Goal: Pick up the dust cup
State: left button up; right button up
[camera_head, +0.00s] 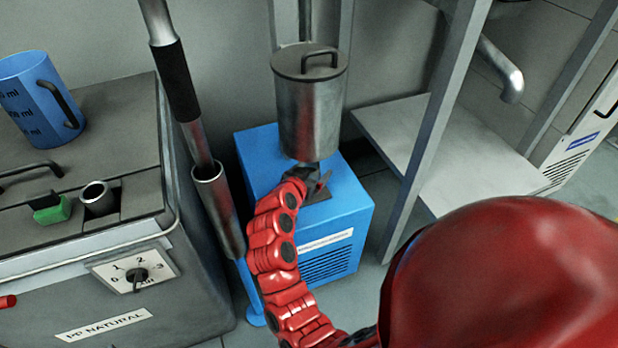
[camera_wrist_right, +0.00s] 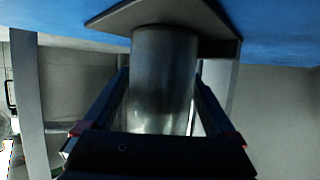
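A metal cylinder, which I take to be the dust cup (camera_wrist_right: 165,75), stands against a dark grey plate on a blue surface in the wrist view. My right gripper (camera_wrist_right: 163,85) has its two fingers on either side of it, with narrow gaps showing beside it. In the head view my right gripper (camera_head: 321,184) is low over the top of the blue machine, just under a lidded metal canister (camera_head: 311,115). There the canister and gripper mostly hide the cup. My left gripper is not in view.
The blue machine (camera_head: 345,262) stands on the floor. A grey cabinet (camera_head: 120,300) with a blue jug (camera_head: 35,98) is at the left. A metal pipe (camera_head: 218,205) rises between them. A frame post (camera_head: 436,120) and pale shelf (camera_head: 400,135) stand at the right.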

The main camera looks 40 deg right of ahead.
jog(key=c, duration=1.2)
